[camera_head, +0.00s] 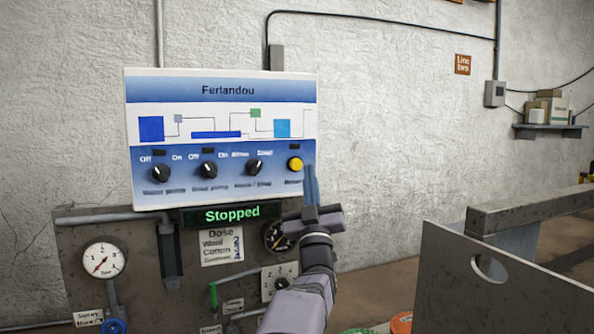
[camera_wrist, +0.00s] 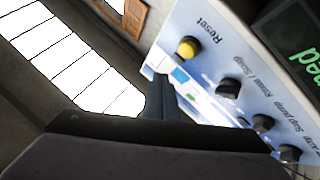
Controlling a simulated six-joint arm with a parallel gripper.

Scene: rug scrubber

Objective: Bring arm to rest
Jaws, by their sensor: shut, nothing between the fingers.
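My gripper (camera_head: 311,184) is shut and empty, its blue fingers pointing up in front of the lower right corner of the control panel (camera_head: 221,89). The closed fingers also show in the wrist view (camera_wrist: 163,98). In the head view the fingers are just right of the yellow button (camera_head: 295,164) and overlap the panel's edge; I cannot tell whether they touch it. The yellow button also shows in the wrist view (camera_wrist: 188,47), labelled Reset. Several black knobs (camera_head: 254,168) sit left of it. The green display (camera_head: 231,214) reads "Stopped".
Below the panel is a grey board with a pressure gauge (camera_head: 103,260), a dose label (camera_head: 222,246) and a green-handled valve (camera_head: 213,296). A second dark gauge (camera_head: 279,236) is partly hidden by my wrist. A grey metal plate (camera_head: 490,290) with an oval hole stands at the right.

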